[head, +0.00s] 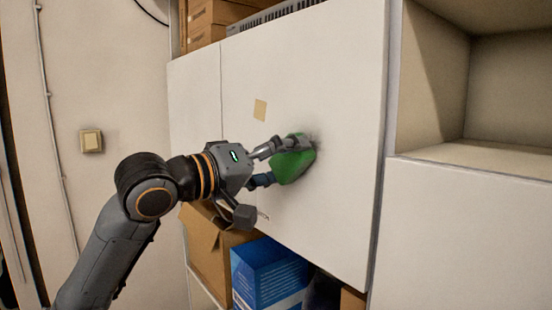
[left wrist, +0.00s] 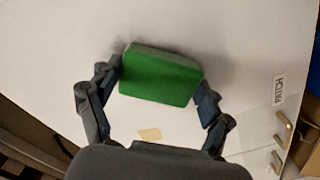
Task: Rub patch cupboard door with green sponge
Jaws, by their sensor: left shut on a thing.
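The green sponge (head: 293,160) is held between the fingers of my left gripper (head: 277,162), up against the white patch cupboard door (head: 340,100). A dark smudge shows on the door around the sponge's upper right edge. In the left wrist view, the sponge (left wrist: 160,77) sits between both fingers of my left gripper (left wrist: 162,80), with a grey smudge at its upper left. A "PATCH" label (left wrist: 279,90) is on the door there. Whether the sponge's far face touches the door is hidden. My right gripper is not in view.
A tan paper note (head: 260,110) is stuck on the door. Below are a cardboard box (head: 210,250) and a blue box (head: 265,272). An open empty compartment (head: 500,90) is at right. A light switch (head: 91,141) is on the left wall.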

